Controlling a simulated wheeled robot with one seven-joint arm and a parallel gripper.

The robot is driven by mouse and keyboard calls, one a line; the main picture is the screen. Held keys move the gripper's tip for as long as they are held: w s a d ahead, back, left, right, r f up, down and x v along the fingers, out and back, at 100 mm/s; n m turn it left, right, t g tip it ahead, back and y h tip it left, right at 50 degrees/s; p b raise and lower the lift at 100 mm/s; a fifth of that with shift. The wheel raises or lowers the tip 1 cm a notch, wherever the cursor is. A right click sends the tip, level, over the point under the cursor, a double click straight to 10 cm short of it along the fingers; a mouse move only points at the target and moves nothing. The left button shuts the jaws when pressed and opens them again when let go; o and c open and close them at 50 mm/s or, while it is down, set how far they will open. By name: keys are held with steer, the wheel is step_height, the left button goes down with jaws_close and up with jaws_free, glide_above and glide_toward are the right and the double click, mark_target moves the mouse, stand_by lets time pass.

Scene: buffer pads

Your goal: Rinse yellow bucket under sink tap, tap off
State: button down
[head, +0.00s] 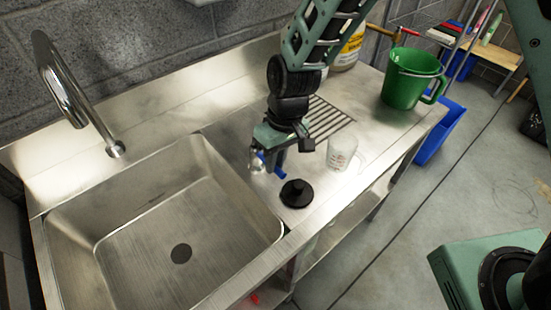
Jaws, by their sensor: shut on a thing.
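The sink (150,215) is an empty steel basin at the lower left, with a dark drain. A curved steel tap (62,85) rises behind it, and no water shows from its spout. A yellow and white container (350,48) stands at the back of the counter, partly behind my arm; I cannot tell whether it is the yellow bucket. My gripper (268,165) points down just right of the basin, over the counter. It is shut on a small blue and silver thing, mostly hidden by the fingers.
A black round piece (296,193) and a clear measuring cup (341,153) stand near my gripper. A blue bin (438,130) is beside the counter. Open floor lies to the right.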

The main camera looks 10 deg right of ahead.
steer(key=shift+w, duration=0.1)
steer(key=shift+w+d+n, duration=0.5)
steer(key=shift+d+n, duration=0.1)
steer(key=shift+n, duration=0.6)
steer(key=w+n, duration=0.1)
steer(key=w+d+n, duration=0.1)
steer(key=n, duration=0.1)
steer(key=shift+n+g+h, duration=0.3)
steer(key=shift+g+h, duration=0.1)
steer(key=n, duration=0.1)
steer(key=w+n, duration=0.1)
steer(key=w+n+p, duration=0.1)
steer(key=shift+d+h, duration=0.25)
steer(key=shift+h, duration=0.05)
steer(key=shift+w+n, duration=0.7)
steer(key=shift+n, duration=0.7)
steer(key=shift+h, duration=0.3)
steer(key=c, duration=1.4)
jaws_free()
steer(key=shift+r, duration=0.15)
